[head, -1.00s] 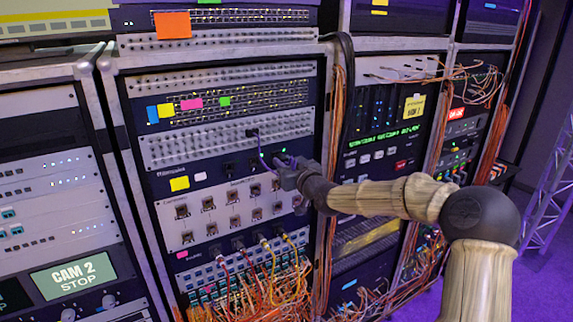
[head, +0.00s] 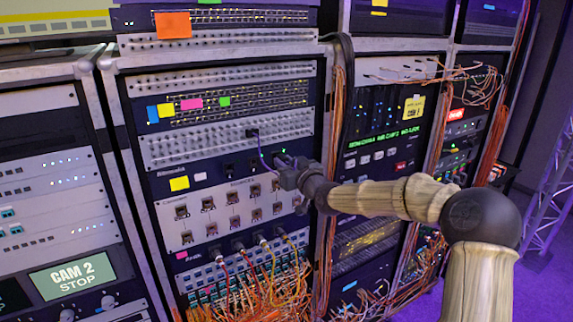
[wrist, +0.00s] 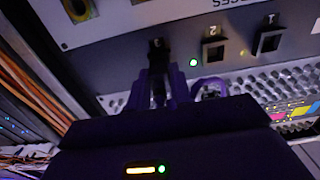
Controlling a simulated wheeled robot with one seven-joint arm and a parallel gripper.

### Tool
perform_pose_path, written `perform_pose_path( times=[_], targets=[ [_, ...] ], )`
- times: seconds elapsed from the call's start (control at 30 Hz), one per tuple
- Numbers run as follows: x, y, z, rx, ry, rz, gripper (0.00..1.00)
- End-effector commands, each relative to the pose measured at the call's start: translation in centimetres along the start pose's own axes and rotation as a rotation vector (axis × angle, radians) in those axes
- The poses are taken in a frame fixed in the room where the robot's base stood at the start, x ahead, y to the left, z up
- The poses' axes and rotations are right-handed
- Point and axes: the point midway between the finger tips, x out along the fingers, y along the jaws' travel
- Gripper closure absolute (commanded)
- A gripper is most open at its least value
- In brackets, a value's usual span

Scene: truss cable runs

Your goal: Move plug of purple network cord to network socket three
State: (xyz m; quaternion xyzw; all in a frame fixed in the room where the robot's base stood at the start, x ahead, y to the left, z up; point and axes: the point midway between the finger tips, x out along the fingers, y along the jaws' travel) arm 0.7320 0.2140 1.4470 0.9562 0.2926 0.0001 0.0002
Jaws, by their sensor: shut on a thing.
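My gripper (head: 282,166) is shut on the plug of the purple network cord at the right end of the row of network sockets. In the wrist view, turned upside down, my gripper (wrist: 158,88) reaches the dark socket three (wrist: 157,45); the plug is mostly hidden between the fingers, so its depth cannot be told. Sockets two (wrist: 214,50) and one (wrist: 268,40) look empty. A green light (wrist: 193,62) glows between sockets two and three. The purple cord (head: 262,152) runs from a black connector (head: 252,133) above down towards my gripper.
A panel of square sockets (head: 234,222) lies below my gripper. Red and yellow cords (head: 268,260) hang in front of the lower panel. An orange cable bundle (head: 335,130) runs down the rack edge right of the sockets. The perforated panel (head: 205,147) above is mostly clear.

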Motion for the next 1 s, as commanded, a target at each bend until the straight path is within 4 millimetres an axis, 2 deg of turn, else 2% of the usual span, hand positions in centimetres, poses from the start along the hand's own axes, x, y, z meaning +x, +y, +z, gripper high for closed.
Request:
perform_pose_path(
  times=[0.27,0.3,0.4,1.0],
  targets=[
    [0.49,0.0,0.06,0.0,0.0,0.0,1.0],
    [0.47,0.0,0.03,0.001,0.0,0.0,0.72],
    [0.46,0.01,0.03,0.001,0.0,0.0,0.53],
    [-0.12,0.03,0.06,-0.001,0.001,0.0,0.53]
  ],
)
